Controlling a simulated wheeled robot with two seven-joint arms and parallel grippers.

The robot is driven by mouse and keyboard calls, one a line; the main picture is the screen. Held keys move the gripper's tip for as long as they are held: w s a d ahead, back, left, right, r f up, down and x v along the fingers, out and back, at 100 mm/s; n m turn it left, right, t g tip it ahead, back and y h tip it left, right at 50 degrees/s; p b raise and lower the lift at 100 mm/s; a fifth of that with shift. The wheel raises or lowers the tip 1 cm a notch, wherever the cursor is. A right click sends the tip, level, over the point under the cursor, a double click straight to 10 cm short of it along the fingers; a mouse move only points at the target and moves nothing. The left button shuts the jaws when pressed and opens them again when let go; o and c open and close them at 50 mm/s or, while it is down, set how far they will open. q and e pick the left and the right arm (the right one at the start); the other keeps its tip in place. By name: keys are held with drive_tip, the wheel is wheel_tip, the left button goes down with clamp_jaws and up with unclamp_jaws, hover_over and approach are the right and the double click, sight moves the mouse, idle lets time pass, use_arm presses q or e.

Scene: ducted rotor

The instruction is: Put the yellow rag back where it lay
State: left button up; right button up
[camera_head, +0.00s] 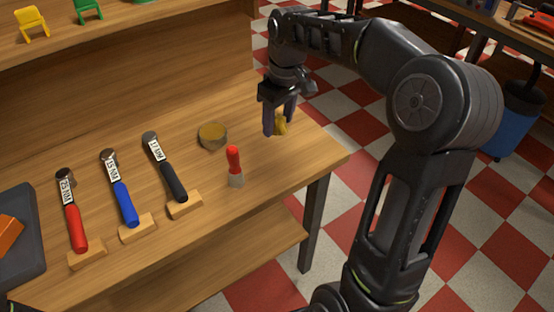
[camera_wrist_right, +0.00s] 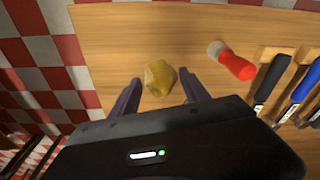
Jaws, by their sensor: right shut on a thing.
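The yellow rag (camera_head: 281,126) is a small crumpled lump at the right end of the wooden workbench (camera_head: 225,212). My right gripper (camera_head: 277,128) points down over that end and is shut on the rag. In the right wrist view the rag (camera_wrist_right: 159,77) sits between the two fingertips (camera_wrist_right: 161,86), with bench wood behind it. I cannot tell whether the rag touches the bench top. My left gripper is not in view.
A round tin (camera_head: 212,136) and a red-handled brush (camera_head: 234,166) stand left of the gripper. Several labelled tools with red, blue and black handles (camera_head: 172,182) lie on wooden blocks further left. The bench's right edge is close to the gripper.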

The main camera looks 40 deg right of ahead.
drive_tip(key=shift+a+f, duration=0.15)
hover_over(276, 157)
drive_tip(key=f, duration=0.5)
drive_tip(key=shift+s+f, duration=0.25)
drive_tip(key=shift+f, duration=0.15)
drive_tip(key=shift+f, duration=1.85)
drive_tip(key=shift+f, duration=0.1)
drive_tip(key=shift+f, duration=0.15)
drive_tip(key=o, duration=1.3)
drive_tip(key=shift+r, duration=0.2)
